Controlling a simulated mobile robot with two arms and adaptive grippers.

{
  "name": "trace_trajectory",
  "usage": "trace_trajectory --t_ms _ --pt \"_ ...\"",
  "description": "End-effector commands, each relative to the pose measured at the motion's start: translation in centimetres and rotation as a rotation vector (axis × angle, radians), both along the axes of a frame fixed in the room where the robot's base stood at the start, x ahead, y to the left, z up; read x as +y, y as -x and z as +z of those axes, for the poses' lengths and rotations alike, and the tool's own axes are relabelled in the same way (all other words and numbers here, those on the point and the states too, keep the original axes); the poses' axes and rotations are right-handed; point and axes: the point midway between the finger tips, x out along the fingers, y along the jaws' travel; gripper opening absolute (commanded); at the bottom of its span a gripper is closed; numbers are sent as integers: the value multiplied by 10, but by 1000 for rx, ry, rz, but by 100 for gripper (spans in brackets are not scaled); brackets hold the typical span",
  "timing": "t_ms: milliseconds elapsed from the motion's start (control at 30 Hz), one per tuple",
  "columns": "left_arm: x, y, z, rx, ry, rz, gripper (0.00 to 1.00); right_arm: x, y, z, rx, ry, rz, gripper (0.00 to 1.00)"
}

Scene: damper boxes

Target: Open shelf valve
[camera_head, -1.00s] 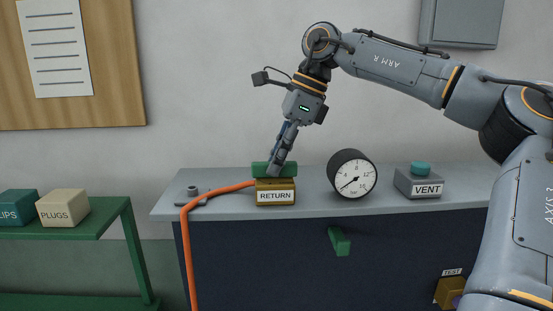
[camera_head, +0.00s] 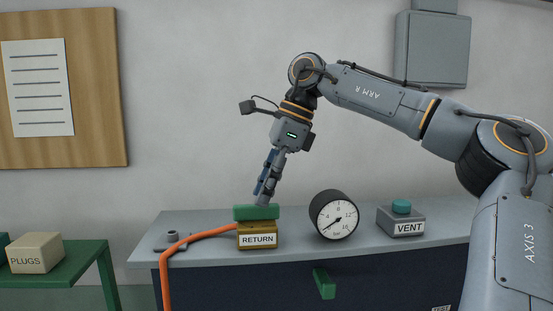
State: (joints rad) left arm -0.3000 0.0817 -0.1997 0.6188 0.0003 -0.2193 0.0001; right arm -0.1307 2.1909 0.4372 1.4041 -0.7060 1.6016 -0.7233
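A brass valve block (camera_head: 257,242) labelled RETURN stands on the grey shelf top, with a green handle (camera_head: 245,213) lying crosswise on it. An orange hose (camera_head: 205,235) runs from the block's left side and down over the front edge. My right gripper (camera_head: 262,201) comes down from above, slightly tilted, with its fingertips at the top edge of the handle. I see its fingers nearly edge-on, so their opening and any contact are unclear. My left gripper is not in view.
A round pressure gauge (camera_head: 334,216) and a VENT box (camera_head: 400,222) with a teal button stand right of the valve. A grey stub fitting (camera_head: 172,239) is at the left. A green bar (camera_head: 324,284) juts from the dark front below. A PLUGS box (camera_head: 36,254) sits on a green table.

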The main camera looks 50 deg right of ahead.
Motion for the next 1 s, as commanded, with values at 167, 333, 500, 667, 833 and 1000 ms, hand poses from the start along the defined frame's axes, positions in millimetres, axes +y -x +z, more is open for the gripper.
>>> trace_trajectory --t_ms 167,333,500,667,833,1000 --pt "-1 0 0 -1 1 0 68 -13 9 39 -6 2 -4 39" --pt "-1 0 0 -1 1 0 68 -22 17 67 -4 1 -2 39" --pt "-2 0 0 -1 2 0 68 -26 21 81 -4 2 -1 39" --pt "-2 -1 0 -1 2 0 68 -27 22 85 -3 1 1 39" --pt "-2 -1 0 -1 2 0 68 -27 22 85 -3 1 1 39" --pt "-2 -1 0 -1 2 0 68 -27 22 84 -3 1 1 39"
